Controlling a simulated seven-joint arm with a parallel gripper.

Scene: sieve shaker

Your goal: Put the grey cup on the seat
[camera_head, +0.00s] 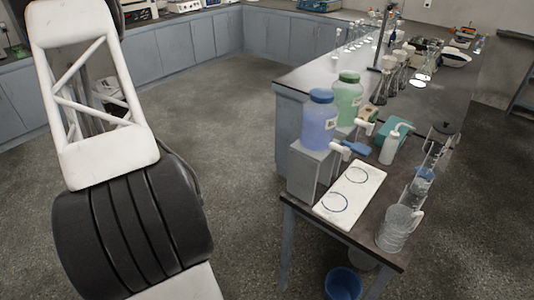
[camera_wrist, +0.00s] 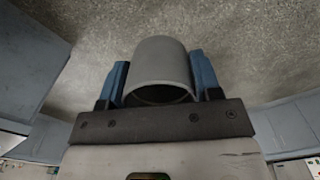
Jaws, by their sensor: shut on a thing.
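In the wrist view my gripper (camera_wrist: 160,76) is shut on the grey cup (camera_wrist: 161,62), a plain round cylinder held between the two blue fingers. A dark opening shows at its end nearest the gripper's body. Only speckled floor shows behind the cup. In the head view my arm fills the left side; the gripper and cup are out of that picture. A white board (camera_head: 352,190) with two dark ring outlines lies on the low bench at right, and both rings are empty. I cannot tell for certain which part is the seat.
A blue jug (camera_head: 319,120) and a green jug (camera_head: 347,98) with taps stand on a grey stand (camera_head: 305,172) behind the board. A clear pitcher (camera_head: 399,230) and a wash bottle (camera_head: 390,147) stand to its right. A blue bucket (camera_head: 343,284) sits below. The middle floor is clear.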

